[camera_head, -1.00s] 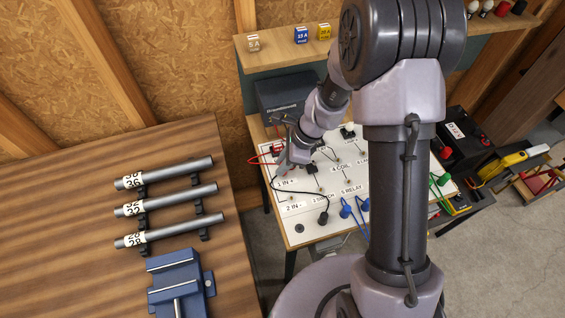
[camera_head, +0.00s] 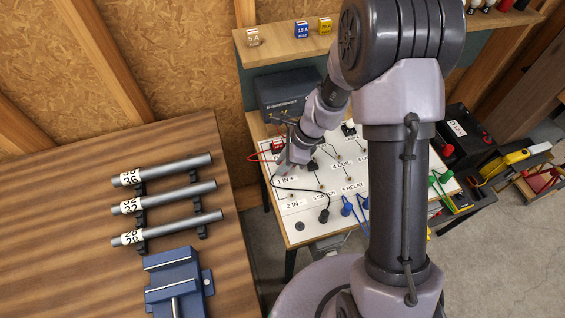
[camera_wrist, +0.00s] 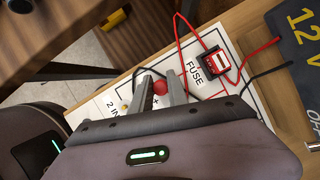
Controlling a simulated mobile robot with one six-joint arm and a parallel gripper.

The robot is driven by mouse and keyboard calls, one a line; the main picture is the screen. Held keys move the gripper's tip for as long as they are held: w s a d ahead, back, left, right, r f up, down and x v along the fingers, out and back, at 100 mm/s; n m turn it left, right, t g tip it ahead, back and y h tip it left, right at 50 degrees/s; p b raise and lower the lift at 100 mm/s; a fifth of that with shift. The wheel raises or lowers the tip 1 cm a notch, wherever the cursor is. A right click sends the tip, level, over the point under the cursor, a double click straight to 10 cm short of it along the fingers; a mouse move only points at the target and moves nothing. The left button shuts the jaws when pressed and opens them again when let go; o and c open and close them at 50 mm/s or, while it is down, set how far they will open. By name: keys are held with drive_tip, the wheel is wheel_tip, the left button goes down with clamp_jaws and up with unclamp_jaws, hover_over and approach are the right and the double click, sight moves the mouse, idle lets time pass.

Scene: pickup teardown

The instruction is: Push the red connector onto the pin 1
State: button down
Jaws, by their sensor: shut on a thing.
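The red connector (camera_wrist: 160,88) shows as a small red round body between the two fingers in the wrist view. My gripper (camera_wrist: 159,78) is shut on it. In the camera_head view my gripper (camera_head: 284,165) is low over the upper left of the white board (camera_head: 309,227), beside the "1 IN +" label (camera_head: 286,181). Pin 1 is hidden by the fingers and connector; I cannot tell whether the connector touches it or is seated on it. A red wire (camera_wrist: 177,40) runs beside the fingers.
A red fuse holder (camera_wrist: 214,62) with red wires is near the gripper. A dark 12 V supply (camera_head: 286,95) stands behind the board. A black connector (camera_head: 324,216) on a black wire and blue connectors (camera_head: 347,204) occupy the board's front. A workbench (camera_head: 60,240) is at left.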

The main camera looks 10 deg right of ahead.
drive_tip(key=c, duration=1.2)
unclamp_jaws()
drive_tip(key=w+p+v, duration=0.1)
drive_tip(key=p+v, duration=0.5)
drive_tip(key=v, duration=1.1)
drive_tip(key=s+r+n+t+b, duration=0.1)
drive_tip(key=s+r+n+b, duration=0.1)
drive_tip(key=s+n, duration=0.3)
drive_tip(key=s+r+n+t+h+b, duration=0.1)
drive_tip(key=s+r+n+t+b, duration=0.1)
drive_tip(key=s+n+b, duration=0.3)
drive_tip(key=s+r+n+t+h+b, duration=0.1)
drive_tip(key=s+r+n+t+b, duration=0.1)
drive_tip(key=s, duration=0.7)
drive_tip(key=a+r+n+b, duration=0.1)
drive_tip(key=r+n, duration=0.1)
drive_tip(key=n, duration=0.1)
drive_tip(key=shift+s+b, duration=0.3)
